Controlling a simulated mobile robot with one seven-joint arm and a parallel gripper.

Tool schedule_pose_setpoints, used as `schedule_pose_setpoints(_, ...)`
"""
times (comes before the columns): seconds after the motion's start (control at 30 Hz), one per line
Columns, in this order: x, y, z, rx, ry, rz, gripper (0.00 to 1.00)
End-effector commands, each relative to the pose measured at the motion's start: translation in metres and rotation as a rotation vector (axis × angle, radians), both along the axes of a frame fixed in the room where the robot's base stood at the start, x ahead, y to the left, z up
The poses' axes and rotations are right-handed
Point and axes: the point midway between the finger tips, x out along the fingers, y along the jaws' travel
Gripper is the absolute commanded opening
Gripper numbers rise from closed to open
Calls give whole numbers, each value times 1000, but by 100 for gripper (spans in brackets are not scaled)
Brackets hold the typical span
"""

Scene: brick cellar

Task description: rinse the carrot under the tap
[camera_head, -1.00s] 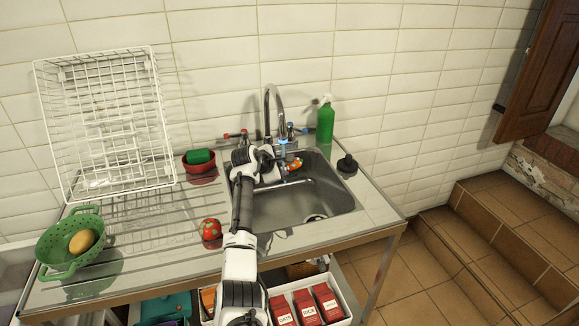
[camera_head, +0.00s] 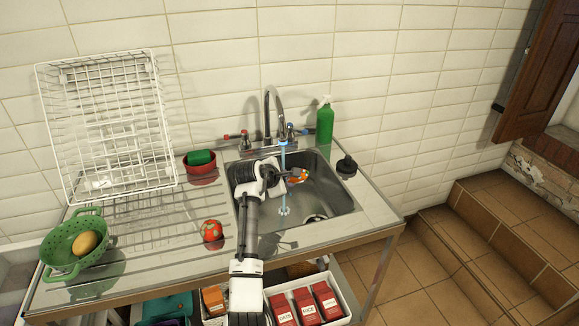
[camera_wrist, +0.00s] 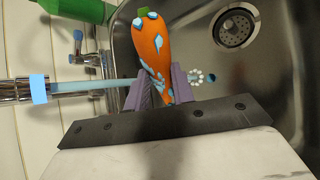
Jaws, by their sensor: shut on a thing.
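The carrot (camera_wrist: 153,45) is orange with light blue patches and a green top. My gripper (camera_wrist: 159,75) is shut on it, one finger on each side. In the head view my gripper (camera_head: 286,179) holds the carrot (camera_head: 300,176) inside the sink basin (camera_head: 325,200), above its floor. The tap (camera_head: 268,112) runs. Its light blue water stream (camera_head: 283,160) falls close by the carrot and ends in a splash on the basin floor. In the wrist view the stream (camera_wrist: 90,85) passes behind my finger and the carrot; I cannot tell whether it touches the carrot.
A green spray bottle (camera_head: 325,122) and a black plug (camera_head: 347,166) stand by the sink. Left of it are a red bowl (camera_head: 201,170) with a green sponge, a tomato (camera_head: 212,230), a green colander (camera_head: 66,262) and a white dish rack (camera_head: 108,130).

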Motion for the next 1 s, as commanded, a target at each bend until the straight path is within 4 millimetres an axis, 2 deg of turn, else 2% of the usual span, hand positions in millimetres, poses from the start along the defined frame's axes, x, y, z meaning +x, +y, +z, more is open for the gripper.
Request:
schedule_pose_setpoints(0.33,-40,-14,0,-2,-2,-2,1)
schedule_pose_setpoints(0.57,-49,-16,2,-1,-1,0,1)
schedule_pose_setpoints(1.0,-49,-17,51,0,-3,-1,1)
